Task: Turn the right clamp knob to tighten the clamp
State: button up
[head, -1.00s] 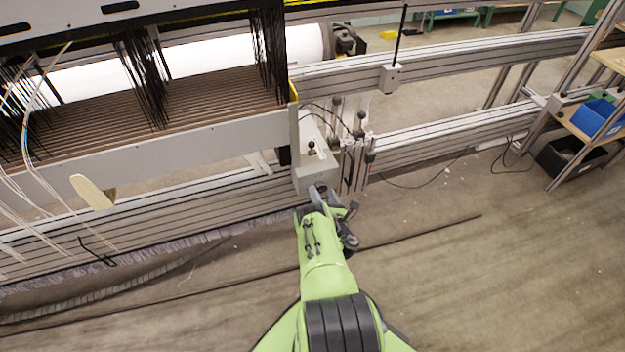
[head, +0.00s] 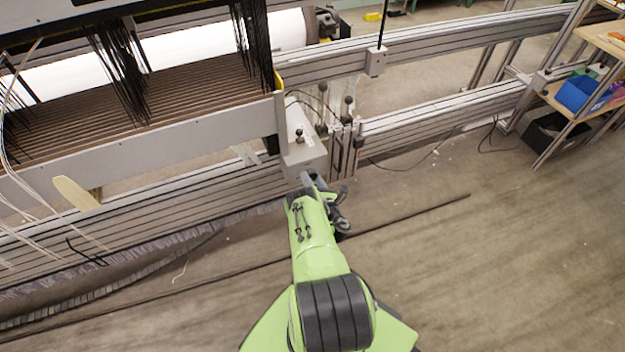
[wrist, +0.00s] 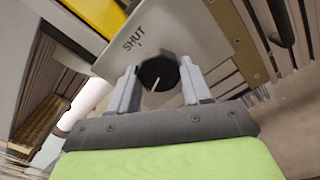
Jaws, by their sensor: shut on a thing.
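The clamp knob (wrist: 158,73) is a round black knob with a pale pointer line, in the wrist view. It sits on a grey panel (wrist: 205,40) marked "SHUT". My gripper (wrist: 158,80) has one grey finger on each side of the knob and is shut on it. The pointer line slants, its lower end to the left, and does not aim at the "SHUT" mark. In the head view my gripper (head: 312,180) is at the grey clamp box (head: 304,160) at the end of the loom, and my wrist hides the knob there.
Upright levers with dark ball tops (head: 322,88) stand just behind the box. Aluminium rails (head: 440,115) run to the right. A shelf with a blue bin (head: 577,92) is at the far right. The floor (head: 470,260) at the front right is open.

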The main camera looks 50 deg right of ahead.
jog(key=shift+m, duration=0.4)
jog(key=m+p, duration=0.1)
jog(key=m, duration=0.3)
jog(key=shift+r+m, duration=0.1)
jog(key=shift+m, duration=0.3)
jog(key=m, duration=1)
jog(key=shift+m, duration=0.4)
jog(key=m, duration=0.5)
jog(key=shift+m, duration=0.4)
jog(key=o, duration=1.1)
jog(key=shift+c, duration=0.2)
